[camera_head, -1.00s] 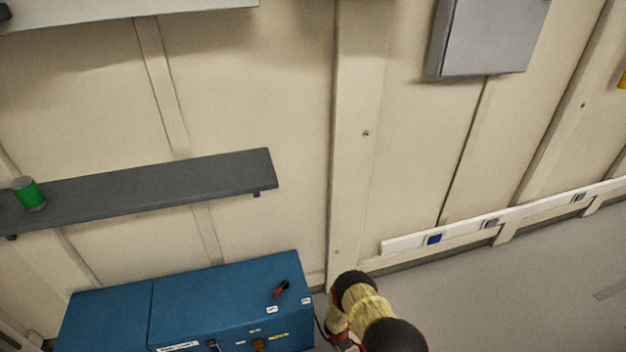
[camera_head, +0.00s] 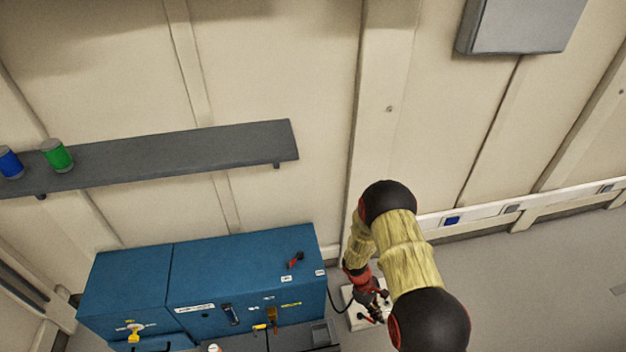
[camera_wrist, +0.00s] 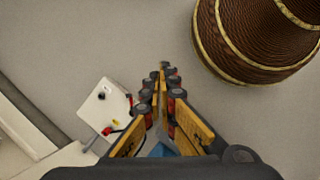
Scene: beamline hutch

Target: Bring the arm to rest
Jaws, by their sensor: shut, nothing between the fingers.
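My arm (camera_head: 405,250), with yellow sleeves and black joints, reaches down at the right of the blue cabinet in the head view. My gripper (camera_head: 372,300) hangs low by the cabinet's right side, partly hidden by the arm. The wrist view shows my gripper (camera_wrist: 162,72) shut with nothing between its fingers, which have dark pads and yellow sides. It points over the pale floor. A white box (camera_wrist: 100,105) with a red and black fitting lies left of the fingers. I cannot tell the gap between them.
The blue cabinet (camera_head: 240,262) has a red-handled switch (camera_head: 295,260) on top. A grey shelf (camera_head: 190,152) on the wall holds a green can (camera_head: 57,155) and a blue can (camera_head: 10,163). A grey wall box (camera_head: 520,25) hangs above right. The floor (camera_head: 540,290) at right is clear.

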